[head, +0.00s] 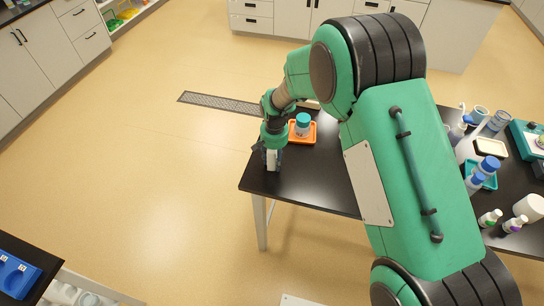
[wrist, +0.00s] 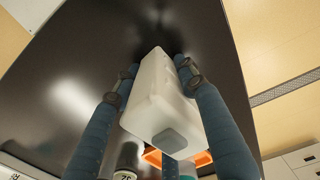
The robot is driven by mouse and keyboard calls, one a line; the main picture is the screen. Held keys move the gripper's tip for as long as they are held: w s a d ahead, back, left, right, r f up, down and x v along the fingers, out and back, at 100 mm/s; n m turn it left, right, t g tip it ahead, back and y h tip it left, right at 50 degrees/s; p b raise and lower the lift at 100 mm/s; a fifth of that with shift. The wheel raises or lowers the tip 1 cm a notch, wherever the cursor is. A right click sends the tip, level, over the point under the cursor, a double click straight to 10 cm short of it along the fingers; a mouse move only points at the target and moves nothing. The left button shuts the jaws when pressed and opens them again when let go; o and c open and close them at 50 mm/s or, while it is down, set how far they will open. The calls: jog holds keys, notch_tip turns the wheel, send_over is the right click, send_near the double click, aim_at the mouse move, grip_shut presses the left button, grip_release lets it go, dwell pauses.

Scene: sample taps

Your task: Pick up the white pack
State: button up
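The white pack (wrist: 158,92) is a tall whitish block with rounded edges and a grey cap at the end nearer the wrist camera. In the head view my gripper (head: 270,152) points down there. The fingers lie close to the pack's sides; whether they press on it is unclear. The pack's lower end is hard to see.
An orange tray (head: 291,135) holding a white jar with a teal lid (head: 303,121) stands just behind and right of the pack. The black table (head: 320,185) has bare room in front. Several bottles and a teal tray (head: 490,184) are at the right.

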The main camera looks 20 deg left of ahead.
aim_at(275, 155)
jog(key=c, duration=0.4)
jog(key=shift+r, duration=0.1)
jog(key=shift+r, duration=0.5)
jog(key=shift+s+d+r+p, duration=0.1)
jog(key=shift+s+r+p, duration=0.1)
jog(key=shift+r, duration=0.45)
jog(key=shift+s+d+r+p, duration=0.1)
jog(key=shift+r+p, duration=0.1)
jog(key=shift+r, duration=0.4)
jog(key=s+d, duration=0.2)
jog(key=s, duration=0.2)
jog(key=s+d+r, duration=0.1)
jog(key=s+d, duration=0.2)
jog(key=s, duration=0.1)
jog(key=s+d+p, duration=0.1)
jog(key=s+d, duration=0.2)
jog(key=s, duration=0.2)
jog(key=shift+r, duration=0.15)
